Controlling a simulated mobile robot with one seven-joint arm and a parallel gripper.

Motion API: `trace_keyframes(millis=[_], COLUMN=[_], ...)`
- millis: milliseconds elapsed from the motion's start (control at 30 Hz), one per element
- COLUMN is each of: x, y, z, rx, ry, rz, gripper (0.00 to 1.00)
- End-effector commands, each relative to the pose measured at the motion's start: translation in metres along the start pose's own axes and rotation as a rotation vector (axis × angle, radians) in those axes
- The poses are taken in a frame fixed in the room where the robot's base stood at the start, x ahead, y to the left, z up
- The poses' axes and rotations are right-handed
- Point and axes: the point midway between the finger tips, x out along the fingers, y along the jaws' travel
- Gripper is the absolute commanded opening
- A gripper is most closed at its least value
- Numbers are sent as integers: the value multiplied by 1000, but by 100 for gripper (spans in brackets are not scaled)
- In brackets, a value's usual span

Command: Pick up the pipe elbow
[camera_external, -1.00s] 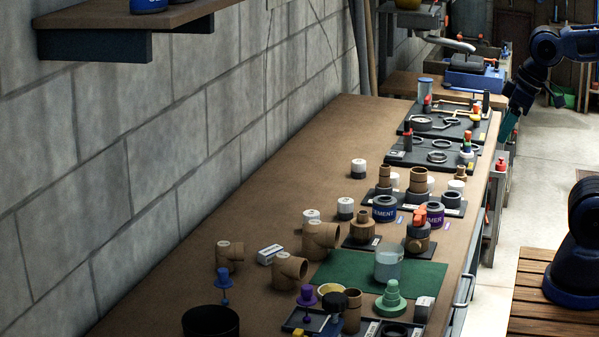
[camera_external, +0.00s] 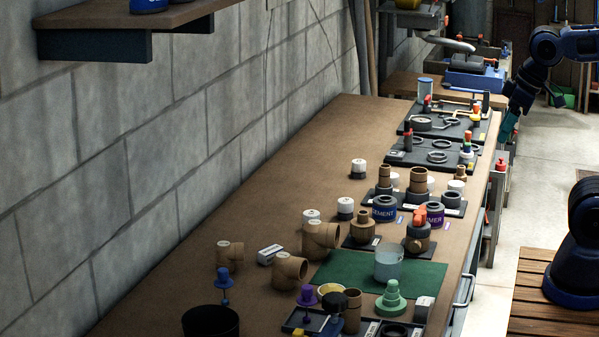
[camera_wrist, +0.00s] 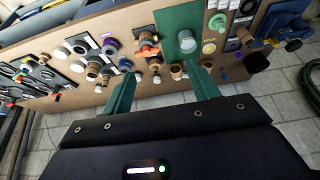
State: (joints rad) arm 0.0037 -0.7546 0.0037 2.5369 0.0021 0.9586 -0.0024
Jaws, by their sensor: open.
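Three tan pipe elbows stand on the bench toward the wall: a front one (camera_external: 289,270), one behind it (camera_external: 320,240) and a smaller one to the left (camera_external: 230,255). In the wrist view small tan fittings, likely elbows (camera_wrist: 177,71), show near the bench edge between my fingers. Which elbow is meant I cannot tell. My gripper (camera_external: 509,127) is at the far right edge of the bench, well away from the elbows. In the wrist view its teal fingers (camera_wrist: 163,88) are spread apart with nothing held.
A green mat (camera_external: 340,270) with a clear cup (camera_external: 388,262) lies right of the elbows. Cement cans (camera_external: 384,209), caps and trays of fittings crowd the bench's right side. A black bin (camera_external: 211,322) stands at the front. The left strip along the block wall is mostly clear.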

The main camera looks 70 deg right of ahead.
Motion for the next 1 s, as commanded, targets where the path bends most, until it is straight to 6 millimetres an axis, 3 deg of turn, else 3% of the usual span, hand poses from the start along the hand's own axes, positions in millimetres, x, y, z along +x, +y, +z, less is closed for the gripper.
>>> trace_keyframes(millis=[67, 333, 467, 767, 1000], x=[0, 0, 0, 13, 36], y=[0, 0, -2, -14, -29], z=[0, -1, -10, -75, -131], rx=[0, 0, -1, -6, -10], ry=[0, 0, -9, -68, -118], rz=[0, 0, -2, -12, -18], gripper=[70, 70, 70, 70, 70])
